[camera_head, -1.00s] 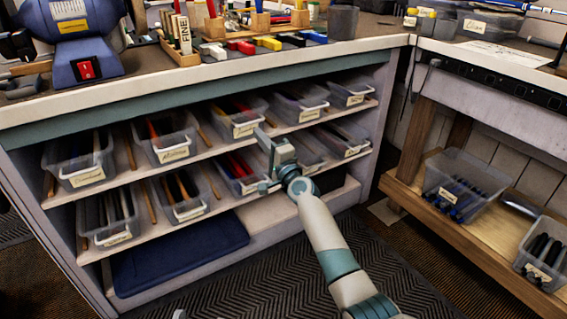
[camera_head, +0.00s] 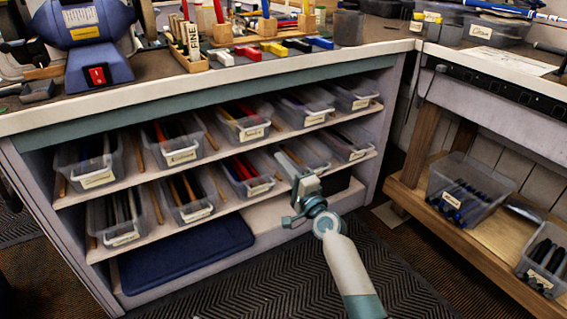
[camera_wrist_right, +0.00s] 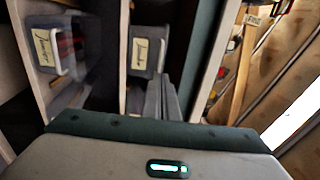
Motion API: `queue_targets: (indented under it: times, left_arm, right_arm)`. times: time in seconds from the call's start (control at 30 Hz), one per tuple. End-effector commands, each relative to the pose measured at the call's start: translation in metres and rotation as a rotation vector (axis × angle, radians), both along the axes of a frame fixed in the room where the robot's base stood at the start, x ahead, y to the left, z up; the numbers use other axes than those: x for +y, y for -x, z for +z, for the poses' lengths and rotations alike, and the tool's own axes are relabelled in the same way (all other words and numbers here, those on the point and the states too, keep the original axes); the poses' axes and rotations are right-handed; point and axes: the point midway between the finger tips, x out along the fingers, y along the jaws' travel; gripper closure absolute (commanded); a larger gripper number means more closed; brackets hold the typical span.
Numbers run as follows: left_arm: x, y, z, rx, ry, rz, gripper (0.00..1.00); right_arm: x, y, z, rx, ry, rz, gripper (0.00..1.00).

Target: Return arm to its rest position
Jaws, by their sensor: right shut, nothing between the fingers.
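My right arm (camera_head: 350,270) reaches up from the bottom of the head view, in front of the workbench shelves. My right gripper (camera_head: 284,160) is at its end, near the lower row of bins at the right end of the shelves. In the right wrist view its two dark fingers (camera_wrist_right: 162,100) lie close together. It is shut and empty. My left gripper is out of view.
The workbench (camera_head: 180,98) carries a blue grinder (camera_head: 88,45) and tool racks. Labelled clear bins (camera_head: 95,178) fill the shelves below. A low wooden shelf (camera_head: 430,215) holds more bins at right. The dark mat (camera_head: 270,285) in front is largely clear.

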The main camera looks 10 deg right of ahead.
Motion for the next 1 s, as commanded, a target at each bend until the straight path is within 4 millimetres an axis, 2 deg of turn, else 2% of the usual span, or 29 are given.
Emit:
queue_targets:
  times: [0.13, 0.5, 0.67, 0.77, 0.87, 1.0]
  left_arm:
    - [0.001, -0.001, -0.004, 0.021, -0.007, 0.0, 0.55]
    - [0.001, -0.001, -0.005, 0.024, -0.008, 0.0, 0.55]
    - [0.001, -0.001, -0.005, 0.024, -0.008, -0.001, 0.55]
    - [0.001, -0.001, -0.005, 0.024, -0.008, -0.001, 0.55]
    - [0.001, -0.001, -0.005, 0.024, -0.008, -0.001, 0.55]
    - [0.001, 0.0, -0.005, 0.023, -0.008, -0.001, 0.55]
  right_arm:
    - [-0.003, 0.006, -0.001, -0.001, 0.001, 0.0, 1.0]
    - [-0.003, 0.008, -0.002, -0.001, 0.003, -0.001, 1.0]
    - [-0.001, 0.018, -0.012, -0.005, 0.045, -0.008, 1.0]
    - [0.002, 0.035, -0.025, -0.013, 0.111, -0.018, 1.0]
    - [0.006, 0.062, -0.044, -0.029, 0.213, -0.032, 1.0]
    - [0.014, 0.113, -0.071, -0.062, 0.398, -0.053, 1.0]
